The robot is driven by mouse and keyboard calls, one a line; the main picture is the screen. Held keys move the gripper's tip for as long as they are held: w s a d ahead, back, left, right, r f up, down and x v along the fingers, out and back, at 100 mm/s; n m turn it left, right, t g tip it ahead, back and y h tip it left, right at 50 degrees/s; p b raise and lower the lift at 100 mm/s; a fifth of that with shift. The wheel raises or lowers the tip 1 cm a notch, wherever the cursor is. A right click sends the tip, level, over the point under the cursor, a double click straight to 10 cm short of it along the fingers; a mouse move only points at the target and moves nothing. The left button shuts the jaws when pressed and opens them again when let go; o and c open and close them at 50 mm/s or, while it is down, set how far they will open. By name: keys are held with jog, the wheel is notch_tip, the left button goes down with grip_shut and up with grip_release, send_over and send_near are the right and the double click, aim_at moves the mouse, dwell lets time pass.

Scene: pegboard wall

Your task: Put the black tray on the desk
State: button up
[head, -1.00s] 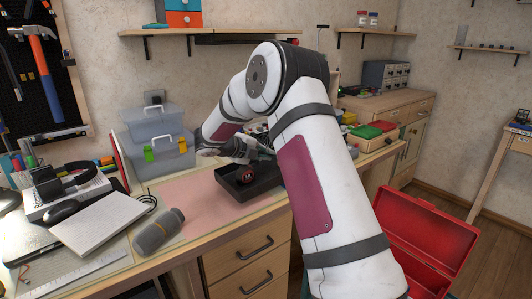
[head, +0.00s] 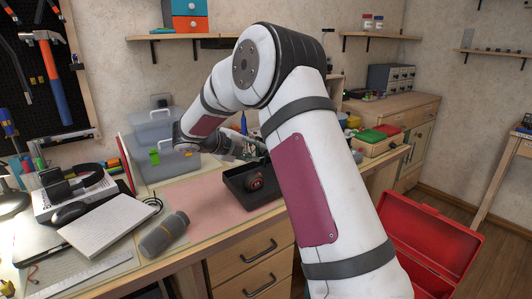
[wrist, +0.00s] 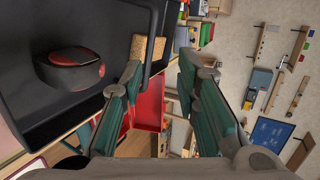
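The black tray (head: 234,187) sits on the desk at the right end of the pink mat in the head view, and looks flat on it. A round dark red and black object (head: 254,179) lies inside it. In the wrist view the tray (wrist: 110,22) fills the upper left with the object (wrist: 72,68) in it. My gripper (head: 254,150) is at the tray's back edge in the head view. My arm hides the tray's right end.
Clear bins (head: 165,150) stand behind the pink mat (head: 195,195). An open red toolbox (head: 425,240) is on the floor at right. The mat's middle is clear.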

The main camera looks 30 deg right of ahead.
jog(key=s+a+r+m+g+y, duration=0.1)
jog(key=s+a+r+m, duration=0.25)
jog(key=s+m, duration=0.35)
jog(key=s+a+r+m+g+y, duration=0.15)
jog(key=s+r+m, duration=0.3)
jog(key=s, duration=0.55)
jog(key=s+a+r+m+y, duration=0.2)
jog(key=s+a+r+m, duration=0.1)
jog(key=s+m, duration=0.45)
jog(key=s+a+f+m+y, duration=0.2)
jog(key=s+a+m, duration=0.2)
jog(key=s+m, duration=0.2)
jog(key=s+a+f+m+t+y, duration=0.1)
jog(key=s+a+f+m+y, duration=0.1)
jog(key=s+m, duration=0.4)
jog(key=s+a+f+m+y, duration=0.3)
jog(key=s+a+m, duration=0.3)
jog(key=s, duration=0.5)
jog(key=shift+s+a+m+y+p, duration=0.15)
jog(key=shift+s+m+y+p, duration=0.15)
jog(key=shift+y, duration=0.05)
jog(key=shift+t, duration=0.25)
